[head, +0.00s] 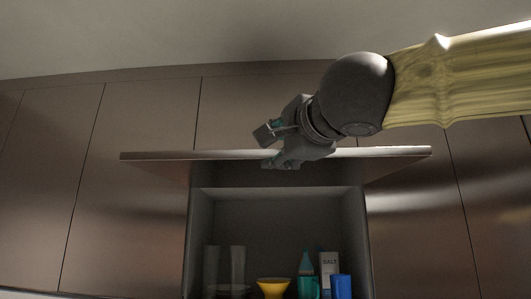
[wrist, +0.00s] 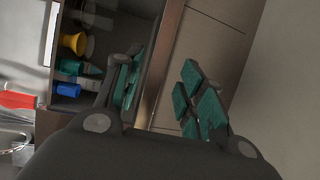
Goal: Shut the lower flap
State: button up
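The flap (head: 180,155) is a brown panel with a pale edge, raised to about level above an open cabinet compartment (head: 230,205). Its edge also shows in the wrist view (wrist: 166,62). My gripper (head: 273,149) is at the flap's front edge, near its middle, one finger above the edge and one below. In the wrist view, my gripper (wrist: 165,92) has its green-padded fingers spread, with the flap's edge between them. The right finger stands clear of the edge; whether the left one touches it I cannot tell.
Inside the compartment are clear glasses (head: 238,265), a yellow bowl (head: 273,287), a teal container (head: 307,285), a salt box (head: 328,264) and a blue cup (head: 341,286). Closed brown doors (head: 140,190) flank it. A red object (wrist: 18,100) lies below in the wrist view.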

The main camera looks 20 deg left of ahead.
aim_at(269, 156)
jog(key=p+x, duration=0.2)
jog(key=x, duration=0.4)
jog(key=shift+w+d+f, duration=0.1)
jog(key=shift+w, duration=0.05)
jog(key=shift+w+a, duration=0.3)
jog(key=shift+a, duration=0.1)
jog(key=shift+w+a, duration=0.1)
jog(key=shift+w, duration=0.15)
jog(key=shift+s, duration=0.1)
grip_shut()
